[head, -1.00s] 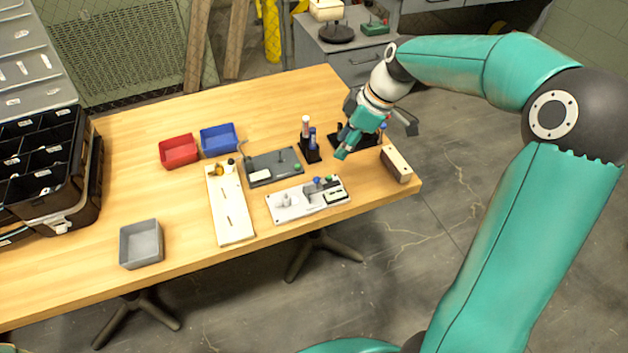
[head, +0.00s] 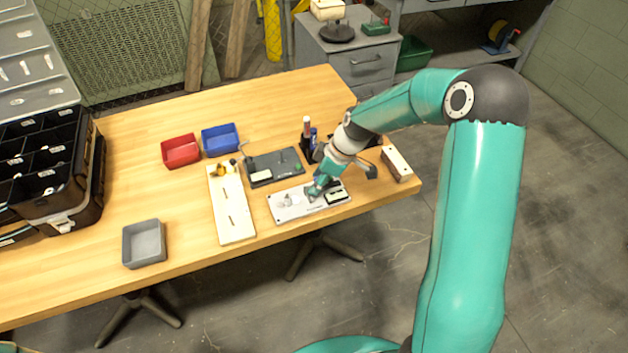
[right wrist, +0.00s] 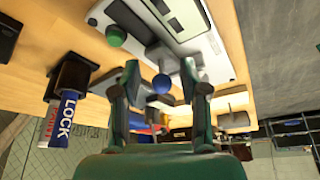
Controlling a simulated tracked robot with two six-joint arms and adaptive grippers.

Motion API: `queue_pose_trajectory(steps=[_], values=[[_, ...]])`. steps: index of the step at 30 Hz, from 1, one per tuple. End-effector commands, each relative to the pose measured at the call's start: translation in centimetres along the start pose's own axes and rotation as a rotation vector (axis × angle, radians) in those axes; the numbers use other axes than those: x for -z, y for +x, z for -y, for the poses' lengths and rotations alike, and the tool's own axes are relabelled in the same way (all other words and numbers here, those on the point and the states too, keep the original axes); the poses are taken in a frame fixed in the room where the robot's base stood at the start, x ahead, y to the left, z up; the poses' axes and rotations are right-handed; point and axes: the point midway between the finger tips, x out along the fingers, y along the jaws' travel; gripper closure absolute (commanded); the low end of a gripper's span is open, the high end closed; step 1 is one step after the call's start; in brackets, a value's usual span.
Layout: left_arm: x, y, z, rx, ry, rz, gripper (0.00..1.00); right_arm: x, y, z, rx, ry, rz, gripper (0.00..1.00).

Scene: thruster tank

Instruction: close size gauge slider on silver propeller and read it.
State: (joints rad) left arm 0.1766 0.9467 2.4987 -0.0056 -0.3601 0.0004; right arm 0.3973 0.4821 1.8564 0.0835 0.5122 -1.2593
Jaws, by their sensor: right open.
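The size gauge (head: 283,216) is a light grey plate near the table's front right. It carries a dark-framed display (head: 336,197) and a green button (right wrist: 116,36). The slider's blue knob (right wrist: 161,84) shows in the right wrist view. A small silver part, seemingly the propeller (head: 286,200), sits at the gauge's left end. My right gripper (head: 315,190) is low over the middle of the gauge, hiding the slider there. In the right wrist view the fingers of my right gripper (right wrist: 160,78) are apart, with the knob between them. I cannot tell whether they touch it. My left gripper is out of view.
A dark grey device (head: 272,167) lies behind the gauge, and a pale board (head: 231,207) to its left. Bottles (head: 307,135) stand behind, close to my right arm. A wooden block (head: 396,163) is at the right edge. A grey bin (head: 143,243) stands front left.

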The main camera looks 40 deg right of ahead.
Motion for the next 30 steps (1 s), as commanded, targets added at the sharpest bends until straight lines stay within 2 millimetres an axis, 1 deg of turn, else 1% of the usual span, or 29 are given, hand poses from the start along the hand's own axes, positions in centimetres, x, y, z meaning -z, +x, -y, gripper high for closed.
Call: queue_pose_trajectory(steps=[6,14,24,30], values=[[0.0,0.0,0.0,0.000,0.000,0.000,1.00,0.0,0.0,0.0,0.000,0.001,0.000,0.56],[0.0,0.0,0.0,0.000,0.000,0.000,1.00,-0.1,0.0,0.0,0.000,0.001,0.000,0.99],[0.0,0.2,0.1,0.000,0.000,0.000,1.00,0.0,0.2,0.0,-0.001,0.001,0.001,1.00],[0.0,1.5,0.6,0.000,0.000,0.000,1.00,1.4,1.0,1.0,-0.001,-0.002,-0.001,1.00]])
